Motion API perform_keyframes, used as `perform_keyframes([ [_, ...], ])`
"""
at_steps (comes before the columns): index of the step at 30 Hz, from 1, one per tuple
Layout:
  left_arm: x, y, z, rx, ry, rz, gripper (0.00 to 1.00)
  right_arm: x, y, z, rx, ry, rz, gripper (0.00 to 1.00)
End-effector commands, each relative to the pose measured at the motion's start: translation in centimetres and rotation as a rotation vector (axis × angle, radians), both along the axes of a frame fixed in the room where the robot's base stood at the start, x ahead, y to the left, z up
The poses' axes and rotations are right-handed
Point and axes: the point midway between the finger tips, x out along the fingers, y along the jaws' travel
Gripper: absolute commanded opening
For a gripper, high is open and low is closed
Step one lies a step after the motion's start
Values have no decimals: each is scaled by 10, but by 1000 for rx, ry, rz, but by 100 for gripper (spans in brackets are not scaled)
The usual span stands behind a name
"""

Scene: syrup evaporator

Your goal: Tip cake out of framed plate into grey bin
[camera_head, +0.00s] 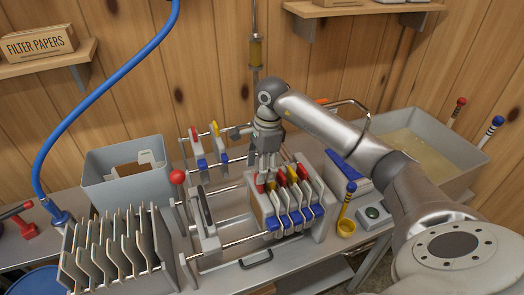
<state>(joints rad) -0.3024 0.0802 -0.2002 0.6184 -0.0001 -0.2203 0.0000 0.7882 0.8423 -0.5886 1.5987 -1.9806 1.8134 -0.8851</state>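The grey bin (125,192) stands open at the left behind the slotted rack. Something brown and pale grey pieces show inside it. Several upright plates with red or yellow tops and blue lower grips (297,205) stand close together at the right part of the press. My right gripper (266,172) points down at the left end of this group, by a red-topped plate (259,188). Its fingers overlap the plate's top, and I cannot tell whether they hold it. Which plate holds cake is not clear. My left gripper is not in view.
Two plates (196,142) hang apart at the back left of the press rails. A slotted grey rack (75,272) stands front left.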

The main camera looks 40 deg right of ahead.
Motion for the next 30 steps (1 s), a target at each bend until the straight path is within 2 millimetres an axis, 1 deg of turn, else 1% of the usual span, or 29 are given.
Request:
perform_keyframes([
  [1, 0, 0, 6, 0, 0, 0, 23, -1, 2, -7, 2, 6, 1, 55],
  [3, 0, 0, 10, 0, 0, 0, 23, 0, 3, -19, 2, 5, 0, 55],
  [9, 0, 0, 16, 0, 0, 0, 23, 1, 6, -44, 3, 1, -1, 55],
  [14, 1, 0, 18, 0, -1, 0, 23, 2, 7, -52, 3, -2, 0, 55],
  [21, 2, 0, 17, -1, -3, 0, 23, 2, 7, -53, 3, -2, 0, 55],
  [23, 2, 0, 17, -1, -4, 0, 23, 2, 7, -53, 3, -2, 0, 49],
  [30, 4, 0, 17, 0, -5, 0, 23, 2, 7, -53, 2, -1, 0, 18],
])
